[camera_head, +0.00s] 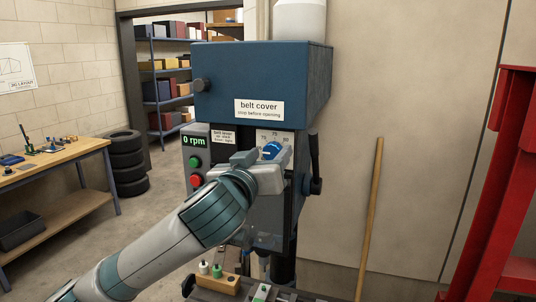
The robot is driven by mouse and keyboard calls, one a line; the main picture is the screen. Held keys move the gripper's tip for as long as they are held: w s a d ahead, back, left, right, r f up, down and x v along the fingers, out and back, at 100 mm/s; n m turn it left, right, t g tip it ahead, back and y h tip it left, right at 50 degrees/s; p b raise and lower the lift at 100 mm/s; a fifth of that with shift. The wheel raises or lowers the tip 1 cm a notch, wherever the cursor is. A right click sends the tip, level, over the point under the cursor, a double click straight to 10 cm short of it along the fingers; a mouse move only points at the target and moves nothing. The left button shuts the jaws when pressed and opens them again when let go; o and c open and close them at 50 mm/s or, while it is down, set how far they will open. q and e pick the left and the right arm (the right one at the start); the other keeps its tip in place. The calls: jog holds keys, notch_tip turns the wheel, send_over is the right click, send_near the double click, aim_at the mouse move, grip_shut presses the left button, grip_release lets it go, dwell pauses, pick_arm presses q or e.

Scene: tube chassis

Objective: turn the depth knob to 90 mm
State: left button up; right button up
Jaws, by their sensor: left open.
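The blue depth knob (271,150) sits on the front of the drill press, below a white scale plate (275,136) with small numbers. I can read about 75 at its top; the other marks are too small to be sure, and the knob's exact setting is unclear. My left gripper (262,158) is at the knob, with its fingers in front of and beside the knob's lower left. It is open; I cannot tell whether the fingers touch the knob. The gripper and wrist hide part of the panel below. My right gripper is not in view.
The blue belt cover (240,80) overhangs the knob. A 0 rpm display (195,141), green button (195,162) and red button (196,181) are left of my gripper. A black lever (315,170) stands to the right. A wooden pole (370,220) leans against the wall.

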pick_arm(q)
jog(key=c, duration=1)
jog(key=shift+c, duration=0.2)
